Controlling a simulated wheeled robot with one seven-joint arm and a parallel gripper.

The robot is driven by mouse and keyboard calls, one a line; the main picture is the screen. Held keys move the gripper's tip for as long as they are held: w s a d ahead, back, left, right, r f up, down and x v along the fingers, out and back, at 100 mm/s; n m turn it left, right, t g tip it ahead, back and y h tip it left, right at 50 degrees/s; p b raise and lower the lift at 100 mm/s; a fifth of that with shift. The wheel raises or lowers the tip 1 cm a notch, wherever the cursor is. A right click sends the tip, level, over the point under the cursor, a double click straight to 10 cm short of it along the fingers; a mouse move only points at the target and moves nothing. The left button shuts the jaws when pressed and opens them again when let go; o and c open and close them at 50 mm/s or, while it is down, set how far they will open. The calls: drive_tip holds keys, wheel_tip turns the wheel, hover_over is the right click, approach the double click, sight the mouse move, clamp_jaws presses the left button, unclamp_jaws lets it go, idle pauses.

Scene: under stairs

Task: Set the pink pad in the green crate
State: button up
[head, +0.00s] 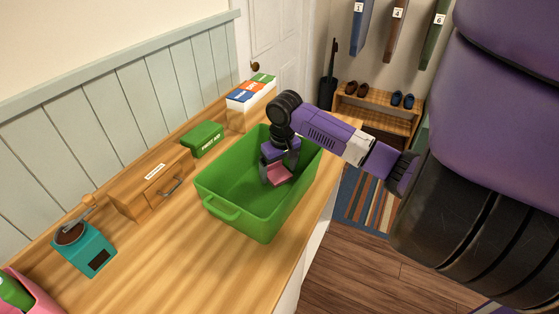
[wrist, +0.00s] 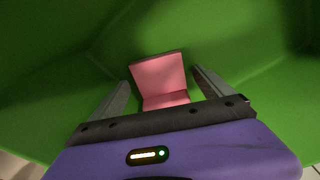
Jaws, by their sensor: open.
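The pink pad (head: 279,174) is inside the green crate (head: 222,207), near its far right end. In the wrist view the pad (wrist: 160,78) lies between and just beyond my two fingers, with green crate surfaces around it. It looks bent or two-faced there, and its lower part is hidden by the gripper body. My gripper (head: 277,176) reaches down into the crate. In the wrist view my gripper (wrist: 160,90) is open, with visible gaps between the pad and both fingers. I cannot tell whether the pad rests fully on the crate floor.
The crate stands on a wooden counter (head: 150,275). Behind it are a green first aid box (head: 203,139), a small wooden drawer box (head: 150,185) and a white box with coloured tops (head: 250,100). The front counter is clear.

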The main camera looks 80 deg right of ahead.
sight(281, 177)
wheel_tip(281, 177, up, 12)
drive_tip(key=s+a+b, duration=0.1)
drive_tip(key=shift+f+b, duration=0.2)
drive_tip(key=shift+b, duration=0.2)
idle(0.4)
